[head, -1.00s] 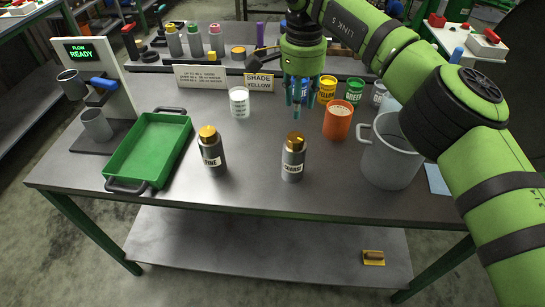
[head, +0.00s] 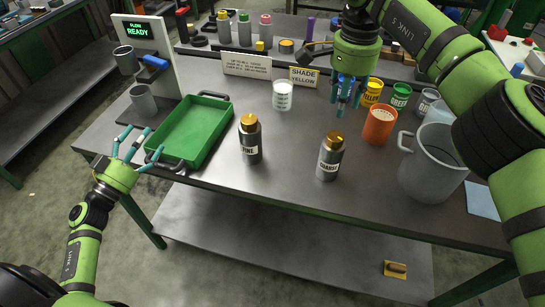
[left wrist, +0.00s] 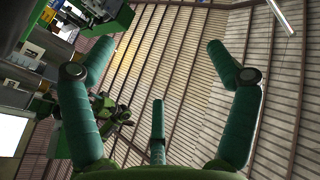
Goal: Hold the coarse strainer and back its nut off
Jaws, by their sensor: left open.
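The coarse strainer (head: 329,163), a dark grey cylinder with a label, stands upright on the table in the head view. Its brass nut (head: 334,140) sits on top. The similar fine strainer (head: 250,143) stands to its left, also brass-topped. My left gripper (head: 140,144) is open and empty at the table's left front edge, by the green tray and well left of the coarse strainer. Its spread fingers show in the left wrist view (left wrist: 158,75) with nothing between them. My right gripper (head: 347,98) points down above the table, behind the coarse strainer; its finger gap is unclear.
A green tray (head: 228,122) lies at the left beside a stand with a ready display (head: 138,29). Paint cans stand behind my right gripper. Table before the strainers is clear.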

